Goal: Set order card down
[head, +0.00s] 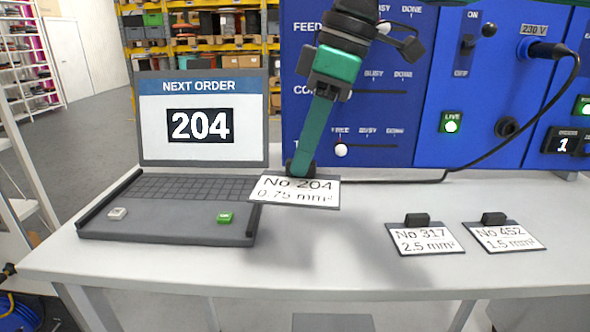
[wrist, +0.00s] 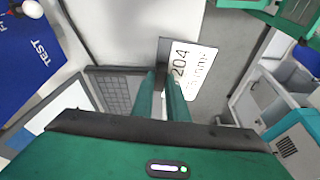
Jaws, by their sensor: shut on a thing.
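The order card No 204 (head: 295,191), marked 0.75 mm², is a white label on a dark plate. My gripper (head: 300,172) is shut on its dark grip block and holds it by the right front corner of the laptop. In the wrist view the card (wrist: 190,68) shows beyond the fingertips of my gripper (wrist: 164,80).
Cards No 317 (head: 425,240) and No 452 (head: 505,238) lie on the right of the white table (head: 350,260). A blue panel (head: 480,75) with switches stands behind, its black cable (head: 520,125) reaching the tabletop. The table is clear between the laptop and card No 317.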

